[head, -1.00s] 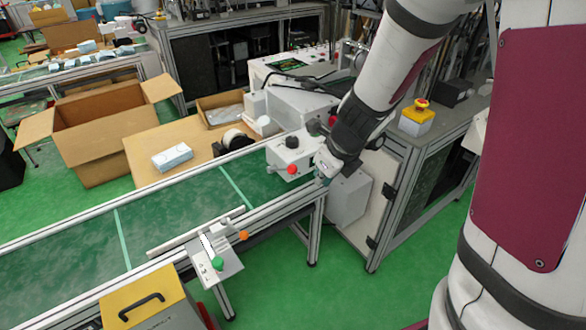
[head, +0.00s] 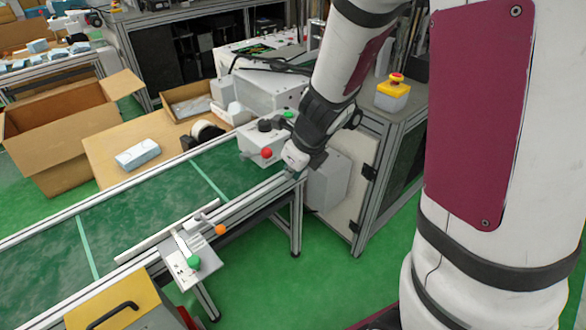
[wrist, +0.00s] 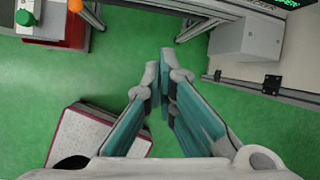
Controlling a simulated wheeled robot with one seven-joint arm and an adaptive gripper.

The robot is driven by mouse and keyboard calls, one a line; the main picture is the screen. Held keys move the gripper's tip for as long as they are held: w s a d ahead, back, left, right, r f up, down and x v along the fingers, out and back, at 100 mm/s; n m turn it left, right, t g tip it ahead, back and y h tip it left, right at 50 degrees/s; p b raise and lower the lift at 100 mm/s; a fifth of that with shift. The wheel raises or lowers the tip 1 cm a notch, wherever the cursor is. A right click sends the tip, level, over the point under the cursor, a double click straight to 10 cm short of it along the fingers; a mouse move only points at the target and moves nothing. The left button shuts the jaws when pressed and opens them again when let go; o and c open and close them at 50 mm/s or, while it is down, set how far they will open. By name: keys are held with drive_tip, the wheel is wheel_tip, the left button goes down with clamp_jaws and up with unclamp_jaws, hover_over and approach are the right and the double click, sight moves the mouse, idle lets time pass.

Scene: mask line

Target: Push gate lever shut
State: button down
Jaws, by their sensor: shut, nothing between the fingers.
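In the head view, a lever with an orange knob (head: 221,229) stands at the near rail of the conveyor, beside a pale plate with a green knob (head: 194,262). A long pale bar (head: 165,234) lies along that edge of the belt. Both knobs also show at the top left of the wrist view, orange (wrist: 75,5) and green (wrist: 26,18). My gripper (wrist: 159,66) is shut and empty, pointing down over green floor, apart from both knobs. In the head view it is beside the near rail, right of the orange knob; its fingertips are hard to make out.
A white control box with a red knob (head: 267,153) stands close left of my gripper. A grey machine cabinet (head: 345,190) is to the right. A yellow case (head: 115,305) with a black handle is at lower left.

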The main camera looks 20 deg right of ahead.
drive_tip(key=shift+w+a+p, duration=0.25)
drive_tip(key=shift+w+a, duration=0.05)
drive_tip(key=shift+w, duration=0.3)
drive_tip(key=shift+w+a+p, duration=0.25)
drive_tip(key=shift+w+a, duration=0.1)
drive_tip(key=shift+w, duration=0.3)
drive_tip(key=shift+w+a+p, duration=0.25)
drive_tip(key=shift+w+a, duration=0.05)
drive_tip(key=shift+w, duration=0.3)
